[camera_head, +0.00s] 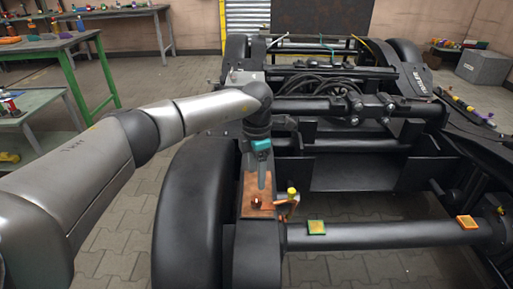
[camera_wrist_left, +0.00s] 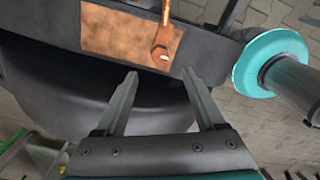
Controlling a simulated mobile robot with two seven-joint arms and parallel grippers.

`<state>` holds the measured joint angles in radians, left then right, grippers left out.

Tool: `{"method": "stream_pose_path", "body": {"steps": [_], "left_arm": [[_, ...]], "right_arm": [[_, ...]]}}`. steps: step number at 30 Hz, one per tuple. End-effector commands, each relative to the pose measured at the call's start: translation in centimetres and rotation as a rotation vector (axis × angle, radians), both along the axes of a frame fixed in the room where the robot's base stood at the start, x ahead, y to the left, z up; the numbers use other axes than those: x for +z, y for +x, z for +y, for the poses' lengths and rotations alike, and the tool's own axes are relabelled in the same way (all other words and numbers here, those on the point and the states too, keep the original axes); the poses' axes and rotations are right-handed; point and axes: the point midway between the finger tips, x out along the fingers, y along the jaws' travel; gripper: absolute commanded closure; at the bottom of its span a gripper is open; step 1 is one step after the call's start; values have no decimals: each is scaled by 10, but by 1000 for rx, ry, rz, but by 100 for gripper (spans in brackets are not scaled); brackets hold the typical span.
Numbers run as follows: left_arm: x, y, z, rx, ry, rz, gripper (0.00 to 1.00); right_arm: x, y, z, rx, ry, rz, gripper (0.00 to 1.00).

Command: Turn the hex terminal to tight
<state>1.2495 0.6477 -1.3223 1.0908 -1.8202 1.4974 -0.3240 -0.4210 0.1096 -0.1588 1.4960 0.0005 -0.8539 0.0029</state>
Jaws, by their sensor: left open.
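The hex terminal (camera_head: 256,203) is a small copper-coloured nut on a copper plate (camera_head: 251,188), which lies on the black bogie frame. In the left wrist view the hex terminal (camera_wrist_left: 161,51) sits near the lower right edge of the copper plate (camera_wrist_left: 112,34), with a copper strip rising from it. My left gripper (camera_head: 263,186) points down just above the plate in the head view. In the left wrist view its two fingers (camera_wrist_left: 158,75) are spread and empty, and the terminal appears beyond the tips, apart from them. My right gripper is not seen.
A yellow-topped post (camera_head: 292,192) stands close to the right of the plate. A green-yellow block (camera_head: 317,228) and an orange block (camera_head: 467,222) sit on the black axle tube (camera_head: 390,234). A big black wheel (camera_head: 190,215) is to the left. Green-legged benches (camera_head: 75,60) stand at the left.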

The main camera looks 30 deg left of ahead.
Motion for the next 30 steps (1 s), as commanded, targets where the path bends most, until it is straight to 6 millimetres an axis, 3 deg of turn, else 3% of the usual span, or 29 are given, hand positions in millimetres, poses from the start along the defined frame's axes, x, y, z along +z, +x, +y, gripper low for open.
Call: {"method": "stream_pose_path", "body": {"steps": [12,30], "left_arm": [[53,0,0,1,-1,-2,29],[63,0,0,1,0,0,29]], "right_arm": [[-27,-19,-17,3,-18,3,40],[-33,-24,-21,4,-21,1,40]]}}
